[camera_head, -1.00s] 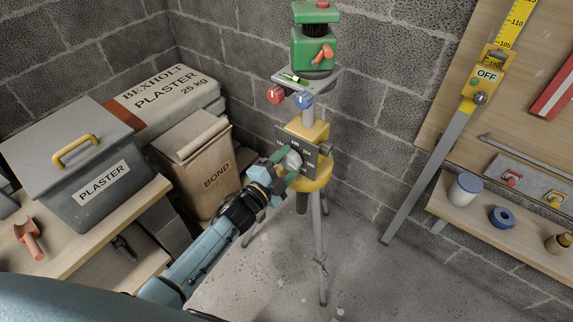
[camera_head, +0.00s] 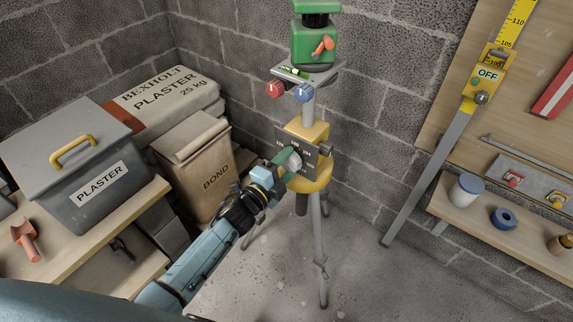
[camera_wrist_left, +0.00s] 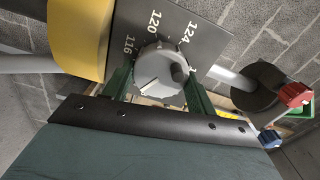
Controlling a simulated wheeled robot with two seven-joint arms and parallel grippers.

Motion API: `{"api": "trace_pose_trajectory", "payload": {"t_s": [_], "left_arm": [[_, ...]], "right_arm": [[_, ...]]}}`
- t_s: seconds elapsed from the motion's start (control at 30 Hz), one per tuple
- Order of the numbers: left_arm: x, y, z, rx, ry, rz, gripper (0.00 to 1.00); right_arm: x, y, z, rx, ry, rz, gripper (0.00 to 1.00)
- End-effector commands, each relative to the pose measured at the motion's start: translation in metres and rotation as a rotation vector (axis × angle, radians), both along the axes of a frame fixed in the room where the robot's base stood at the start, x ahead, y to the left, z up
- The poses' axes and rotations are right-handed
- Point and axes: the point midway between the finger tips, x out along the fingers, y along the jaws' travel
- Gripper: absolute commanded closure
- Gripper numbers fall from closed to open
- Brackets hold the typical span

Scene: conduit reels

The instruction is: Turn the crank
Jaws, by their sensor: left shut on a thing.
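The crank shows as a grey ribbed knob (camera_head: 295,165) on a dark dial plate (camera_head: 309,154), fixed to the yellow block of a tripod stand. In the left wrist view the knob (camera_wrist_left: 160,78) has a white pointer mark, and the plate (camera_wrist_left: 212,32) reads 116, 120 and 124 around it. My left gripper (camera_head: 288,162) is shut on the knob, with one green finger on each side of it in the wrist view. Part of the knob is hidden behind the fingers in the head view. My right gripper is not in view.
Above the dial, the stand's grey column carries a green instrument (camera_head: 314,45), a red knob (camera_head: 275,89) and a blue knob (camera_head: 304,92). A bond bag (camera_head: 205,180) and a plaster box (camera_head: 75,150) stand at left. A shelf (camera_head: 470,218) is at right.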

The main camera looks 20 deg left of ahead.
Motion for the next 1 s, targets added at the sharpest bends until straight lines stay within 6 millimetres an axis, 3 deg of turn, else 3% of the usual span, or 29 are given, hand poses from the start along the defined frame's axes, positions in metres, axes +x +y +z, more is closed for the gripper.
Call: {"api": "trace_pose_trajectory", "payload": {"t_s": [0.07,0.1,0.27,0.67,1.0], "left_arm": [[0.000,0.000,-0.001,0.000,0.002,0.000,0.66],[0.000,0.000,-0.001,0.000,0.002,0.000,0.41],[0.000,0.000,-0.001,-0.002,0.002,0.000,0.21],[-0.009,0.003,0.000,-0.002,0.003,0.000,0.21],[-0.074,0.027,0.000,0.000,0.005,0.001,0.21]], "right_arm": [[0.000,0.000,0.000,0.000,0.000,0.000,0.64],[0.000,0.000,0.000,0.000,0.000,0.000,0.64],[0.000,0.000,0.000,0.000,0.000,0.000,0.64],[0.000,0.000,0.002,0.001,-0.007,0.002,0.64],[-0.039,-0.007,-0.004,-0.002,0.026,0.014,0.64]]}}
